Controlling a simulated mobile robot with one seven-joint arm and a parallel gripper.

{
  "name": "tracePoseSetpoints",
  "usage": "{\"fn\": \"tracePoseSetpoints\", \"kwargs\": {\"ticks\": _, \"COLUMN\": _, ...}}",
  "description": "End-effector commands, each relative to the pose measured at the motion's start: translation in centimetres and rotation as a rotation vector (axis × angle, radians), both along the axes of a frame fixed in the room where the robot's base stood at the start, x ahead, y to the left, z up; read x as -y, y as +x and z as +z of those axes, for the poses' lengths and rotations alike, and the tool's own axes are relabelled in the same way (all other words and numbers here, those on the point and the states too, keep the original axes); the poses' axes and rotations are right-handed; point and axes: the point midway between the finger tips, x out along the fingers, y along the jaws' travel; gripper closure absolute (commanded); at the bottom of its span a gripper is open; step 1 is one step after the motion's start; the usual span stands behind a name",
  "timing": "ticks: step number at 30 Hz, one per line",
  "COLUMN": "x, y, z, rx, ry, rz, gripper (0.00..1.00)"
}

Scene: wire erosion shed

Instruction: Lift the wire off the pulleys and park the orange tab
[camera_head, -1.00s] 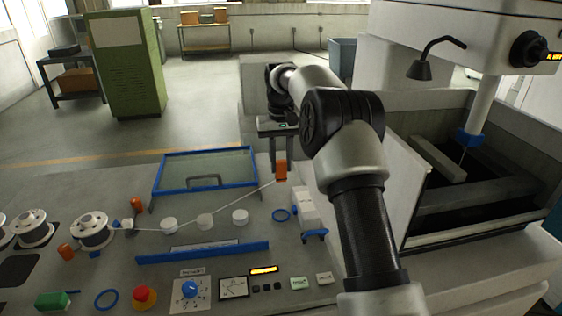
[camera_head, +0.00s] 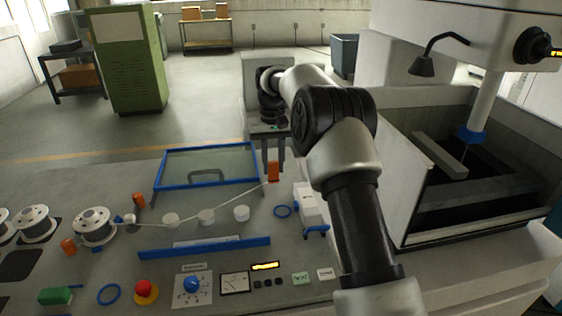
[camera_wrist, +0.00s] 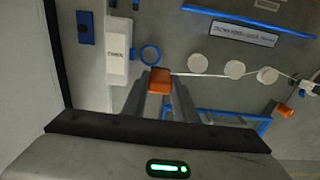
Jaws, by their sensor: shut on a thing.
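My gripper (camera_head: 273,162) is shut on the orange tab (camera_head: 273,172) and holds it above the bench, behind and right of the pulleys. The tab also shows between the fingertips in the wrist view (camera_wrist: 160,80). A thin pale wire (camera_head: 250,192) runs from the tab down left towards the white pulleys: left (camera_head: 171,219), middle (camera_head: 206,217) and right (camera_head: 241,213). It continues left to the spool (camera_head: 94,226). In the wrist view the wire passes along the pulleys; I cannot tell whether it touches each one.
A blue-framed glass lid (camera_head: 206,168) lies behind the pulleys, a blue bar (camera_head: 204,249) in front. A blue ring (camera_head: 283,211) and white block (camera_head: 310,203) sit to the right. Other orange pieces (camera_head: 138,200) (camera_head: 68,246) are near the spools. The machine tank (camera_head: 470,190) is far right.

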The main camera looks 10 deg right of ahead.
Motion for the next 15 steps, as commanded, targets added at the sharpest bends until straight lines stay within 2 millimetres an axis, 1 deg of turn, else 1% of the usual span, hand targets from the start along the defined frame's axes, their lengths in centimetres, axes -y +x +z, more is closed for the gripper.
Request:
{"fn": "tracePoseSetpoints", "kwargs": {"ticks": 1, "x": -0.7, "y": 0.0, "z": 0.2, "rx": -0.001, "ry": 0.000, "rz": 0.003, "gripper": 0.97}}
{"fn": "tracePoseSetpoints", "kwargs": {"ticks": 15, "x": -6.3, "y": 0.0, "z": 0.3, "rx": 0.000, "ry": 0.000, "rz": 0.002, "gripper": 0.97}}
